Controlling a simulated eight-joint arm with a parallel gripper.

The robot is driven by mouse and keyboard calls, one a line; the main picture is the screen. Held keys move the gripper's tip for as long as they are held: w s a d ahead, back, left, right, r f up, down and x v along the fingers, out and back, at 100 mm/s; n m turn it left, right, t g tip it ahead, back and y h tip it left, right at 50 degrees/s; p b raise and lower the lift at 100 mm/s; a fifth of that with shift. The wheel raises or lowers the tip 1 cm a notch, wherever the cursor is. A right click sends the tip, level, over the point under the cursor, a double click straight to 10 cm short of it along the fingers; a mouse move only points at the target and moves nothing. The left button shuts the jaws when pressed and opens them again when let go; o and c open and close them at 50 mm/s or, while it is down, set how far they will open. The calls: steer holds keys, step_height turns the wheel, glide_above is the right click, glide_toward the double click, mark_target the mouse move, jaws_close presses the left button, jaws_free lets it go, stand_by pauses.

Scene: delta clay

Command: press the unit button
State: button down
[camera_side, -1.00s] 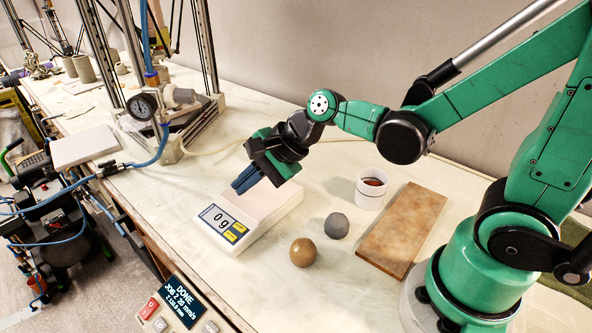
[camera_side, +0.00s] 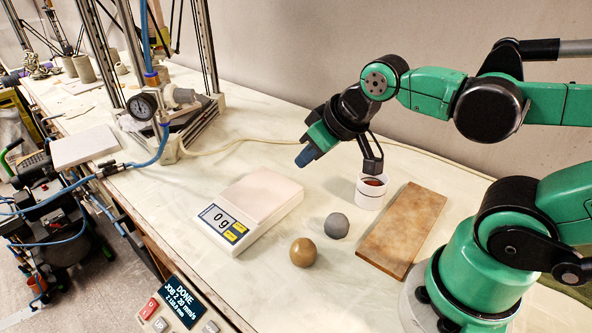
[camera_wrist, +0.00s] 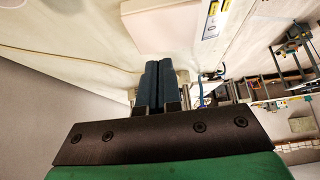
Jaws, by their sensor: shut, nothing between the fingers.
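The white scale (camera_side: 262,192) sits on the table in the side view with an empty pan. Its display (camera_side: 217,219) reads 0 g. Two yellow buttons are on its front panel, an upper one (camera_side: 240,227) and a lower one (camera_side: 231,237); their labels are too small to read. My gripper (camera_side: 303,160) is above the table, up and to the right of the scale and apart from it. Its blue fingers are shut and empty. The wrist view shows the closed fingertips (camera_wrist: 158,66) below part of the scale (camera_wrist: 168,24), with yellow buttons at its top right edge.
A brown ball (camera_side: 303,252) and a grey ball (camera_side: 336,226) lie right of the scale. A white cup (camera_side: 370,193) and a brown board (camera_side: 402,230) are further right. A control box (camera_side: 182,303) reading DONE is at the front edge. A printer frame (camera_side: 190,125) stands behind.

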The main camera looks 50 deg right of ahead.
steer(key=w+a+r+g, duration=0.3)
steer(key=w, duration=0.1)
steer(key=g, duration=0.4)
glide_above(240, 227)
steer(key=shift+d+r+y, duration=0.2)
steer(key=shift+d+y, duration=0.1)
steer(key=shift+d, duration=0.15)
steer(key=f, duration=1.4)
steer(key=shift+a, duration=0.35)
